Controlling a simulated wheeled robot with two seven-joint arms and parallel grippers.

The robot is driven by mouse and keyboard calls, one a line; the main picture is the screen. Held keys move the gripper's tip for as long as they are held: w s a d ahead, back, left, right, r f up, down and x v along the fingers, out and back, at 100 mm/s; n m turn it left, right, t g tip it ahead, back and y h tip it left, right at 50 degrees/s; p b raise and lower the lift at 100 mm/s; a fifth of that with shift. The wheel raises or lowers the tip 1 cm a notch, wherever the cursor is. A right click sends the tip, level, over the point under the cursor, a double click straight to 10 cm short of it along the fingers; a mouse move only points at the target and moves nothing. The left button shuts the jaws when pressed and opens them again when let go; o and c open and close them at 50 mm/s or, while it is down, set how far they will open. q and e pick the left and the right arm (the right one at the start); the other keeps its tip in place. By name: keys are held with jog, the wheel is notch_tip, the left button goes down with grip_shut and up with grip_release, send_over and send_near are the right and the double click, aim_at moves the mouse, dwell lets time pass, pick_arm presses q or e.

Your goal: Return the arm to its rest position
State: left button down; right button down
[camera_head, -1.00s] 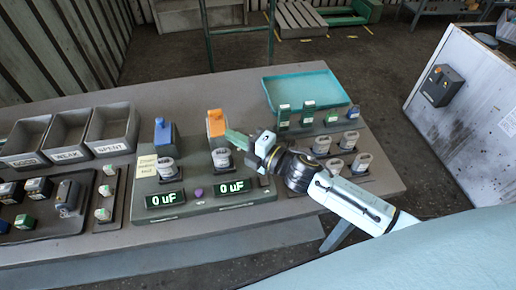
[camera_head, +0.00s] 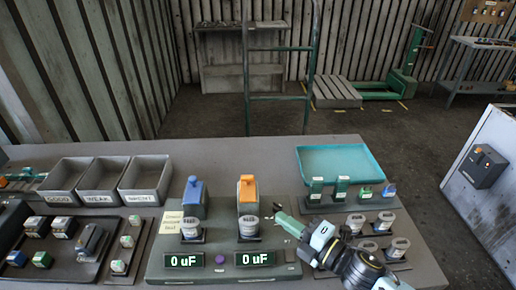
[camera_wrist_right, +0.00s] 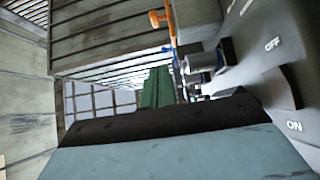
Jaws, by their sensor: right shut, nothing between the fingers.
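My right arm comes in from the lower right in the head view. Its gripper (camera_head: 283,219) is shut and empty, with its green fingertips just right of the white-topped cylinder (camera_head: 249,228) in the test station's right holder. The test station (camera_head: 223,248) has a blue lever block (camera_head: 194,198), an orange lever block (camera_head: 247,195) and two displays reading 0 uF. In the wrist view, a grey surface marked ON and OFF (camera_wrist_right: 270,75) fills the right side, close to the camera. My left gripper is not in view.
Grey bins (camera_head: 143,181) stand at the back left of the table. A teal tray (camera_head: 342,162) lies at the back right, with small parts and several cylinders (camera_head: 383,221) in front. A white panel (camera_head: 484,205) stands off to the right. Bare tabletop (camera_head: 225,157) shows behind the station.

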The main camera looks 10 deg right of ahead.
jog(key=s+d+f+m+g+h, duration=0.1)
jog(key=s+d+m+h, duration=0.1)
jog(key=m, duration=0.3)
jog(key=s+d+f+m+g+h, duration=0.1)
jog(key=s+d+f+m+h, duration=0.1)
jog(key=m+h, duration=0.3)
jog(key=s+d+f+m+g+h, duration=0.1)
jog(key=s+d+m+h, duration=0.1)
jog(key=m, duration=0.5)
jog(key=shift+s+d+f+g+h, duration=0.15)
jog(key=shift+s+d+g+h, duration=0.3)
jog(key=shift+h, duration=0.45)
jog(key=s+f+m+g, duration=0.3)
jog(key=s+m+g, duration=0.4)
jog(key=s, duration=0.7)
notch_tip(320, 180, down, 29)
jog(key=s+g+b, duration=0.1)
jog(key=s+b, duration=0.1)
jog(key=b, duration=0.2)
jog(key=s+d+f+n+g+b, duration=0.1)
jog(key=s+d+f+b, duration=0.2)
jog(key=s+f, duration=1.3)
jog(key=shift+d+f, duration=0.15)
jog(key=shift+f, duration=0.4)
